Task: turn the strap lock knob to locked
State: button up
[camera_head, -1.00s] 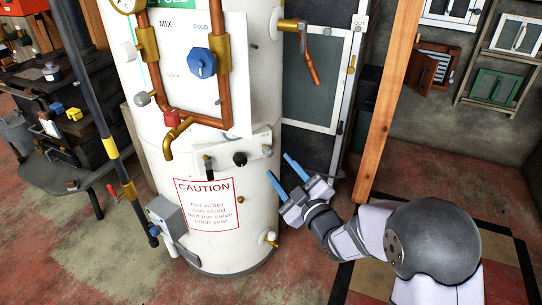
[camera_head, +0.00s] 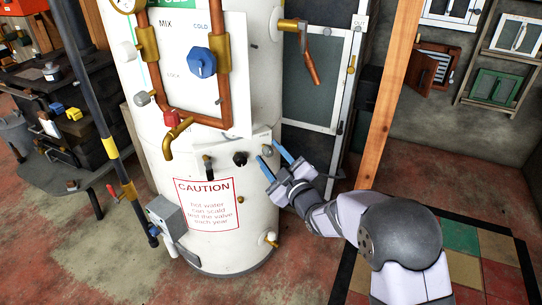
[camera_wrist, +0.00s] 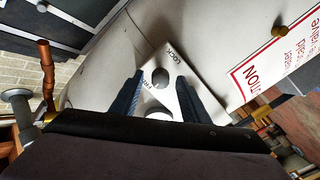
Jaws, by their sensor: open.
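A small grey knob (camera_head: 267,151) sits at the right end of a white plate on the front of the white tank. In the wrist view the plate (camera_wrist: 205,98) carries the word LOCK and a second, partly hidden word. The grey knob (camera_wrist: 160,77) shows there between the fingertips. My gripper (camera_head: 270,151) has its two blue fingers open on either side of the knob, reaching from the lower right. The wrist view also shows my gripper (camera_wrist: 160,80) open around it. I cannot tell whether the fingers touch it, or which way it points.
A black knob (camera_head: 240,158) sits left of the grey one on the tank. Below is a CAUTION sign (camera_head: 206,203) and a small brass fitting (camera_head: 240,199). Copper pipes with a blue knob (camera_head: 202,62) are above. A wooden post (camera_head: 390,105) stands right of the tank.

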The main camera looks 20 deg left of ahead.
grip_shut()
jog(key=shift+m, duration=0.3)
jog(key=m, duration=0.4)
jog(key=m+p, duration=0.1)
jog(key=m, duration=0.3)
jog(key=shift+d+m, duration=0.1)
jog(key=shift+m, duration=0.2)
jog(key=m+p, duration=0.1)
jog(key=m, duration=0.3)
jog(key=shift+w+m, duration=0.1)
jog(key=shift+m, duration=0.2)
jog(key=shift+m+p, duration=0.45)
jog(key=shift+m, duration=1.65)
